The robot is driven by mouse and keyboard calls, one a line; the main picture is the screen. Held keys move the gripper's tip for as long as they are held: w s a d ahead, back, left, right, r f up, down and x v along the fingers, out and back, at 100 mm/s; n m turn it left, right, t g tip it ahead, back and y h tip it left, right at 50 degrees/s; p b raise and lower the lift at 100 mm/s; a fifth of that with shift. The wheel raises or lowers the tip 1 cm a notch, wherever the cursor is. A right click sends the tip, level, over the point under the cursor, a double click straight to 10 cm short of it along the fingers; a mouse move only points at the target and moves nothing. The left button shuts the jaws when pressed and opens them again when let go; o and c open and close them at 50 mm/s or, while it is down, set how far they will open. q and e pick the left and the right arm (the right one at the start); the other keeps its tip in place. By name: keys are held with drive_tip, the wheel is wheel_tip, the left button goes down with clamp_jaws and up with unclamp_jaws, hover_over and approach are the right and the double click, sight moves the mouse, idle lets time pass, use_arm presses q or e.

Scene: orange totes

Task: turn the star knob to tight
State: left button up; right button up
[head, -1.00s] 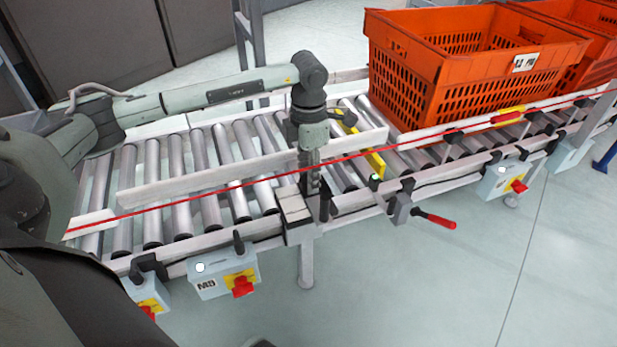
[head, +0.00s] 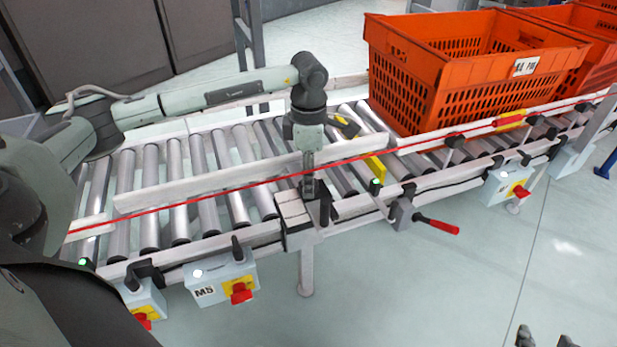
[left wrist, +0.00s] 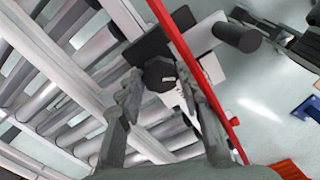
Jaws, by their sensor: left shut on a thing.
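The star knob (left wrist: 160,73) is dark, with a small pale mark on its face. It shows in the left wrist view between the fingertips of my left gripper (left wrist: 165,92), which is shut on it. In the head view my left gripper (head: 311,188) points down at the conveyor's near rail, and its fingers hide the knob. I cannot read the knob's setting. Two dark fingertips of my right gripper (head: 545,338) show apart at the bottom right edge of the head view, open, over floor and away from the conveyor.
A red cord (head: 200,193) runs along the roller conveyor, close by my left gripper. Orange totes (head: 430,95) stand at the right. A red-handled lever (head: 437,225) and switch boxes (head: 222,282) stick out from the near side. The front floor is clear.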

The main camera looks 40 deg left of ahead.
use_arm(q)
drive_tip(key=o, duration=1.1)
drive_tip(key=shift+o, duration=0.2)
drive_tip(key=shift+r, duration=0.15)
wheel_tip(320, 180, up, 12)
